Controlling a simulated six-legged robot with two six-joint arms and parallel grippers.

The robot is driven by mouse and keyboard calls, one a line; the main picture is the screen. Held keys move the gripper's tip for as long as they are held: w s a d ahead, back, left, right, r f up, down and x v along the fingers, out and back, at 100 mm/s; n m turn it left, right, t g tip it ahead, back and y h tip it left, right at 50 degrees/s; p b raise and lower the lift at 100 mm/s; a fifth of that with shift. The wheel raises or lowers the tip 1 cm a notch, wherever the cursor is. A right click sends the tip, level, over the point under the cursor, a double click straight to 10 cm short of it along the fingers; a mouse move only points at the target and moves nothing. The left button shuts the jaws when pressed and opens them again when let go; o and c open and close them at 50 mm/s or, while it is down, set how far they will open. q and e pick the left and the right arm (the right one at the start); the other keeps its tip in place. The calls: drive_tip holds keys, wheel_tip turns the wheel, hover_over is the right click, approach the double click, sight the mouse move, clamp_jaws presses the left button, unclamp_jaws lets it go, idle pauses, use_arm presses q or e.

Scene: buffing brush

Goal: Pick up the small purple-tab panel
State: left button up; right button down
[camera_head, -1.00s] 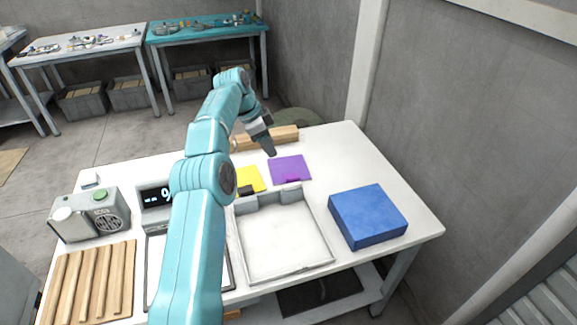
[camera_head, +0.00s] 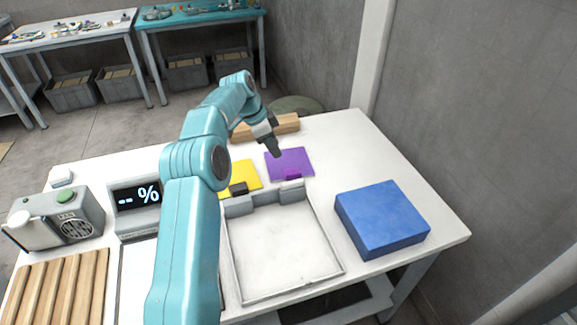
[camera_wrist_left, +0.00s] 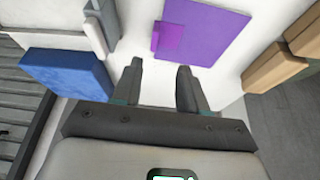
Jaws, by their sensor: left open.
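The purple panel (camera_head: 288,162) lies flat on the white table behind the white tray, with a small darker purple tab (camera_head: 293,177) at its near edge. In the left wrist view the panel (camera_wrist_left: 208,30) and its tab (camera_wrist_left: 168,37) lie just beyond the fingertips. My left gripper (camera_head: 275,151) is over the panel's left part in the head view. In the left wrist view its two fingers (camera_wrist_left: 160,70) are apart with nothing between them. My right gripper is not in view.
A yellow panel (camera_head: 240,174) lies left of the purple one, partly hidden by my arm. A white tray (camera_head: 285,245) stands in front, a blue block (camera_head: 382,218) to its right. A wooden block (camera_head: 285,124) lies behind. A percent display (camera_head: 135,196) stands at left.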

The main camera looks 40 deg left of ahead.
sight(294, 173)
use_arm(q)
drive_tip(key=x, duration=0.4)
drive_tip(key=p+x, duration=0.1)
drive_tip(key=x, duration=0.3)
drive_tip(key=d+x, duration=0.1)
drive_tip(key=x, duration=0.3)
drive_tip(key=shift+r+p, duration=0.15)
drive_tip(key=shift+p, duration=0.15)
drive_tip(key=shift+w, duration=0.2)
drive_tip(key=shift+s+d, duration=0.1)
drive_tip(key=shift+c, duration=0.9)
drive_tip(key=shift+s, duration=0.1)
drive_tip(key=c, duration=0.5)
clamp_jaws()
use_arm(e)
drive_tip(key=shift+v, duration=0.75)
